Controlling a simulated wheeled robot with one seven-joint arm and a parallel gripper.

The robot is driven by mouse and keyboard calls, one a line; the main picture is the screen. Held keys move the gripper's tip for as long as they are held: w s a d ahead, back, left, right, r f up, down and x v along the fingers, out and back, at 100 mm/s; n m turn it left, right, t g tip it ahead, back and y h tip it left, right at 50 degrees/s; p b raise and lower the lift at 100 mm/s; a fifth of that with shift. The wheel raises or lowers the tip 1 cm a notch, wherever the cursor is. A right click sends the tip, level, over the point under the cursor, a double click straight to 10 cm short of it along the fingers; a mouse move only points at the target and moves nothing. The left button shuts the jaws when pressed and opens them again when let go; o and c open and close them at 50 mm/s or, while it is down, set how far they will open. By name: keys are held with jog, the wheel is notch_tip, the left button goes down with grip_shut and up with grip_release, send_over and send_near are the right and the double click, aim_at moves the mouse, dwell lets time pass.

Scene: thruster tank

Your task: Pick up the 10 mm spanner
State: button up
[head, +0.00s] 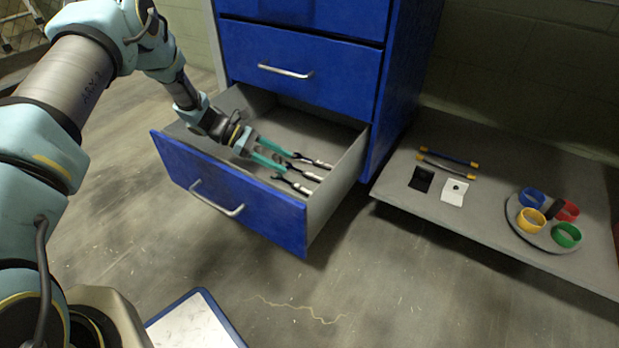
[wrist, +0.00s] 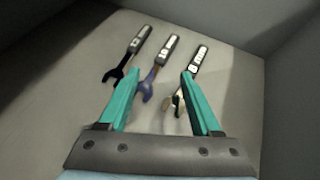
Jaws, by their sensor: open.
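Three spanners with dark, white-labelled handles lie on the floor of the open drawer. The middle one, labelled 10 (wrist: 163,55), has a bluish open jaw; it is the middle spanner in the head view (head: 307,174). My gripper (wrist: 160,75) is open, its teal fingers on either side of the 10 spanner's jaw end. It also shows in the head view (head: 282,160), reaching into the drawer from the left. The right finger partly covers the spanner labelled 8 (wrist: 199,58). Whether the fingers touch anything, I cannot tell.
The left spanner (wrist: 136,45) lies beside the left finger, its label unclear. The blue drawer front (head: 230,195) and grey side walls surround the gripper. A low grey shelf (head: 480,215) at right holds coloured rings (head: 568,235) and small parts.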

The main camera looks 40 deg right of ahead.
aim_at(304, 172)
jog(key=b+x, duration=0.1)
jog(key=x, duration=0.5)
grip_shut()
dwell(0.4)
